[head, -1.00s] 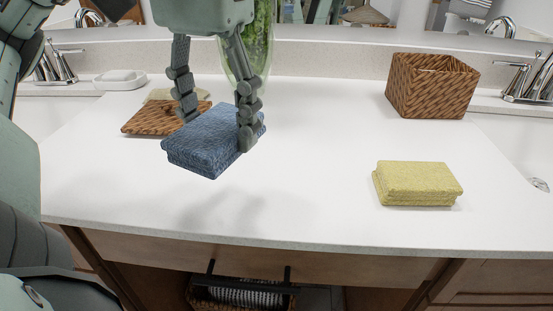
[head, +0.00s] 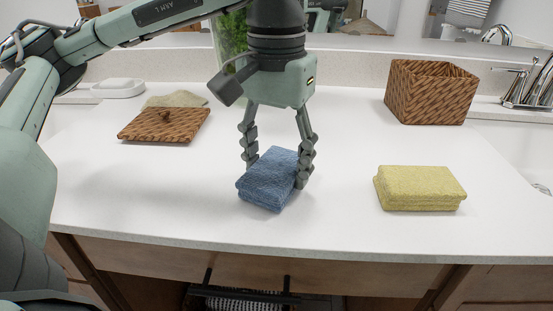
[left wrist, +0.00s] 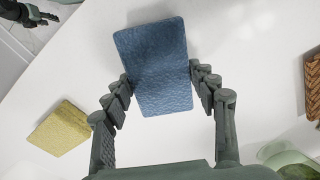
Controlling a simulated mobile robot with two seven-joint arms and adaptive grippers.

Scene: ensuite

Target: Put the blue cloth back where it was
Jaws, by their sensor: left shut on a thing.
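The blue cloth (head: 266,184) is a folded, textured block at the middle of the white counter in the head view. My left gripper (head: 276,172) points down from above and is shut on it, one finger on each side. The cloth is on or just above the counter; I cannot tell which. In the left wrist view the blue cloth (left wrist: 158,62) sits between the two fingers (left wrist: 160,80) and extends past them. My right gripper (left wrist: 30,14) shows partly at the top left corner of that view, away from the cloth; its jaw state is unclear.
A folded yellow cloth (head: 420,188) lies to the right on the counter (head: 330,225). A wicker basket (head: 430,92) stands at the back right. A wicker lid (head: 165,125) lies at the left, a beige cloth (head: 177,99) behind it. A glass vase with greenery (head: 232,45) stands at the back.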

